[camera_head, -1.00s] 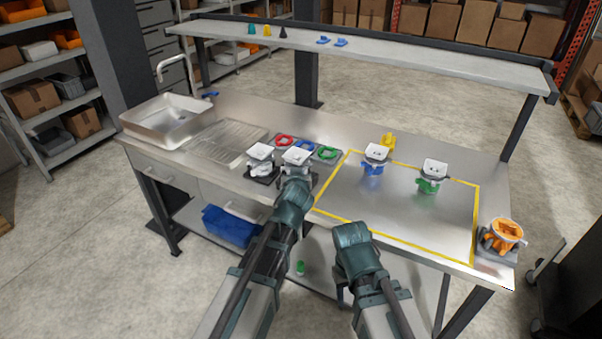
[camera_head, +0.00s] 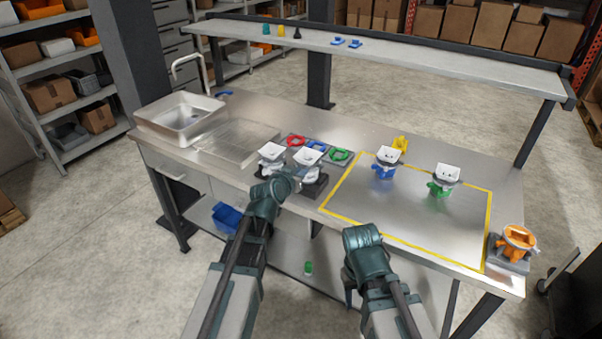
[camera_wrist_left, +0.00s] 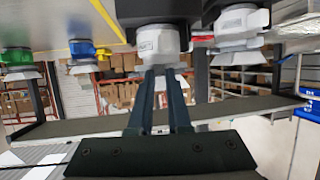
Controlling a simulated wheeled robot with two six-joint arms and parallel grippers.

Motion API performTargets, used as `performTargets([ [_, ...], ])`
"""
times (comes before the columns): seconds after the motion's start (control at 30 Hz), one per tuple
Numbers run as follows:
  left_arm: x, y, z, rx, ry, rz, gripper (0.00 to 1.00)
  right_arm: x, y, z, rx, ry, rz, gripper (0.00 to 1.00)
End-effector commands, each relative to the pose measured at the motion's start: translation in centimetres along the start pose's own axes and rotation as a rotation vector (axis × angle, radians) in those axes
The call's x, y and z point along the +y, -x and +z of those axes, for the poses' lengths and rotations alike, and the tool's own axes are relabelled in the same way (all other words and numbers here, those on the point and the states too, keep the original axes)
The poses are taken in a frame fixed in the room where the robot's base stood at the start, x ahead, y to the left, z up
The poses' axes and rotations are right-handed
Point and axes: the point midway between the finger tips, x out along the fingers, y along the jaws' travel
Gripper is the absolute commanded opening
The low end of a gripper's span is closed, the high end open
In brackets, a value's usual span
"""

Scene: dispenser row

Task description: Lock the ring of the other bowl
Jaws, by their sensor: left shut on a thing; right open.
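Two grey-white units with square white bowls stand side by side on dark bases at the counter's front: the left unit (camera_head: 271,153) and the right unit (camera_head: 307,158). In the left wrist view, which is upside down, the right unit (camera_wrist_left: 158,40) is straight ahead and the left unit (camera_wrist_left: 240,22) is beside it. My left gripper (camera_head: 294,182) is at the front of the right unit. Its fingers (camera_wrist_left: 160,78) are shut on a small part at that unit's ring, mostly hidden between them. My right gripper (camera_head: 348,293) is open, low before the counter, its fingers mostly hidden.
Red (camera_head: 296,141), blue (camera_head: 316,146) and green rings (camera_head: 339,154) lie behind the units. A blue unit (camera_head: 384,170) and a green unit (camera_head: 440,188) stand at the yellow-taped area, an orange unit (camera_head: 514,250) at the right edge. The taped area's front is clear.

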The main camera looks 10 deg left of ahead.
Motion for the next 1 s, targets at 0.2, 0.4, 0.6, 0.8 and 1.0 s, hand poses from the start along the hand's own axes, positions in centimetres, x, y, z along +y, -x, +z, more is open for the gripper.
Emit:
performTargets([
  [0.2,-0.08,0.00,0.10,-0.003,-0.006,0.015,0.00,0.00,-0.02,0.00,0.000,0.000,0.000,0.50],
  [0.4,-0.06,0.01,0.13,-0.004,-0.008,0.017,0.00,0.00,-0.03,0.00,0.000,0.000,0.000,0.50],
  [0.6,-0.04,0.01,0.14,-0.005,-0.008,0.017,0.18,0.00,-0.03,0.00,0.000,0.000,0.000,0.50],
  [0.8,-0.05,0.01,0.11,-0.003,-0.007,0.016,0.30,0.00,-0.03,0.00,0.000,0.000,0.000,0.50],
  [1.0,-0.04,0.08,0.06,-0.002,-0.007,0.015,0.30,0.00,0.03,0.00,0.000,0.000,0.000,0.50],
])
